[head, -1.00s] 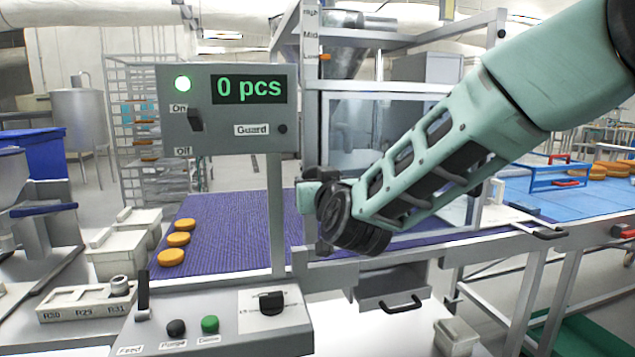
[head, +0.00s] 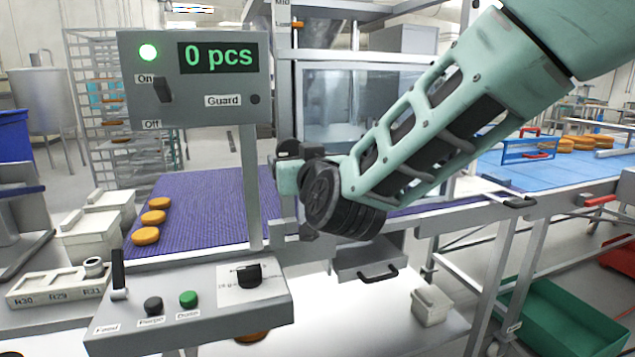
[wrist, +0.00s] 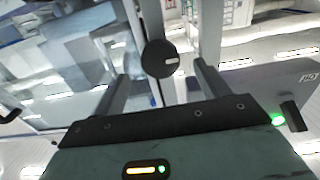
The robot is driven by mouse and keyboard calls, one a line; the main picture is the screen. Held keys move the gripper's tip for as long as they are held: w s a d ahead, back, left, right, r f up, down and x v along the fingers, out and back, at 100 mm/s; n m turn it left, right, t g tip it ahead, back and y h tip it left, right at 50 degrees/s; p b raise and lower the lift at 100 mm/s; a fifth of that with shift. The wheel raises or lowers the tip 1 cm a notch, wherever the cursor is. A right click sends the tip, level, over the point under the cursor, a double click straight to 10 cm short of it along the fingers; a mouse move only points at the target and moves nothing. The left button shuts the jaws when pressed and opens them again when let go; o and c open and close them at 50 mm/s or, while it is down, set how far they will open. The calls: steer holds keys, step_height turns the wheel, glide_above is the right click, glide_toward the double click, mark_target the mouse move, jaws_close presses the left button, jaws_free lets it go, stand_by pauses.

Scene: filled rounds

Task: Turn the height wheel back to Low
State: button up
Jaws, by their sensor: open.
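A round black wheel (wrist: 158,58) with a pale mark on its face shows in the wrist view, between my gripper's two fingers. My gripper (wrist: 160,76) is open, one finger on each side of the wheel, apart from it as far as I can see. In the head view my gripper (head: 287,168) is at the machine's front post, and the arm and wrist hide much of that spot.
A panel (head: 190,110) reading "0 pcs" stands left of my gripper. Below are a control box (head: 185,325) with a lever, buttons and knob, and a purple belt (head: 205,205) with orange rounds (head: 152,217). A blue belt (head: 500,165) lies to the right.

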steer(key=b+v, duration=0.1)
steer(key=v, duration=1.1)
steer(key=shift+s, duration=0.4)
steer(key=s+f+n+g+y+p, duration=0.1)
steer(key=s+f+n+g+p, duration=0.35)
steer(key=s+f+g, duration=0.55)
steer(key=s+d+f+g+h+p, duration=0.1)
steer(key=s+d+g+h+p, duration=0.2)
steer(key=s+d, duration=0.8)
steer(key=s+g+h, duration=0.1)
steer(key=g+h, duration=0.1)
steer(key=g, duration=0.2)
steer(key=shift+s+d+f, duration=0.2)
steer(key=shift+d+f, duration=0.05)
steer(key=shift+f, duration=0.15)
